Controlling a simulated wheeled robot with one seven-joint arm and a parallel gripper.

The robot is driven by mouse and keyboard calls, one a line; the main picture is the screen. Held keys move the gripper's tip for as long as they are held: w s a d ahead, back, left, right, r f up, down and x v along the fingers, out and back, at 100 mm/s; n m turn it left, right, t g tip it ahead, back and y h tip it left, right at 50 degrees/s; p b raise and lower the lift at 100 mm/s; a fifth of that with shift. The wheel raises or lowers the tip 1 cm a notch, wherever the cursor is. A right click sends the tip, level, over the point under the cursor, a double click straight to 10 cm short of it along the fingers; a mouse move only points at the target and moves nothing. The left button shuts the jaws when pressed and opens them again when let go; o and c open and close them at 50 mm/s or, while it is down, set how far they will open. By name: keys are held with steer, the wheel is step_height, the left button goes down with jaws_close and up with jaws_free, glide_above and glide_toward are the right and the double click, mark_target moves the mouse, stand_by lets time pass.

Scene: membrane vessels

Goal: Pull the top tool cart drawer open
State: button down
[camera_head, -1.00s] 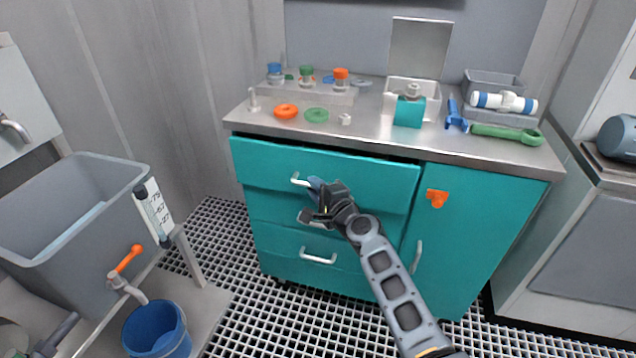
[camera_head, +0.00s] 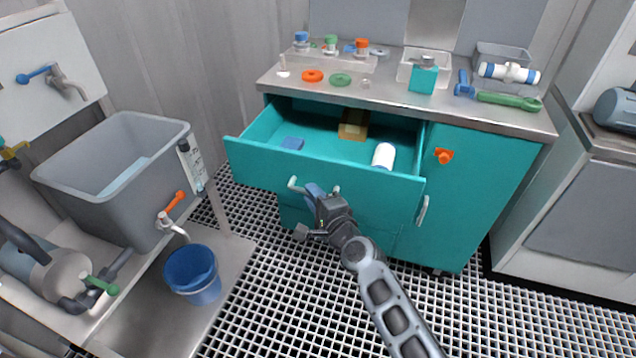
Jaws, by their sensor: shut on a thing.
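The teal tool cart (camera_head: 470,195) stands ahead with a steel top. Its top drawer (camera_head: 255,168) is pulled well out, and its inside shows. In it lie a blue block (camera_head: 292,143), a brown-yellow box (camera_head: 354,124) and a white cylinder (camera_head: 383,156). The white drawer handle (camera_head: 294,185) is on the drawer's front, partly hidden by my gripper. My gripper (camera_head: 316,196) is at that handle, shut on it. The drawers below are mostly hidden behind the open drawer and my arm.
A grey sink (camera_head: 120,205) and a blue bucket (camera_head: 193,275) stand at the left. Rings, a white bin (camera_head: 408,62) and a green wrench (camera_head: 508,100) lie on the cart top. A grey cabinet (camera_head: 590,200) is at the right. Grating floor is clear in front.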

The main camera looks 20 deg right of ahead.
steer(key=shift+s+a, duration=0.25)
steer(key=shift+s, duration=0.2)
steer(key=shift+f, duration=0.1)
steer(key=c, duration=1.1)
jaws_free()
steer(key=shift+p+v, duration=0.9)
steer(key=shift+v, duration=2.95)
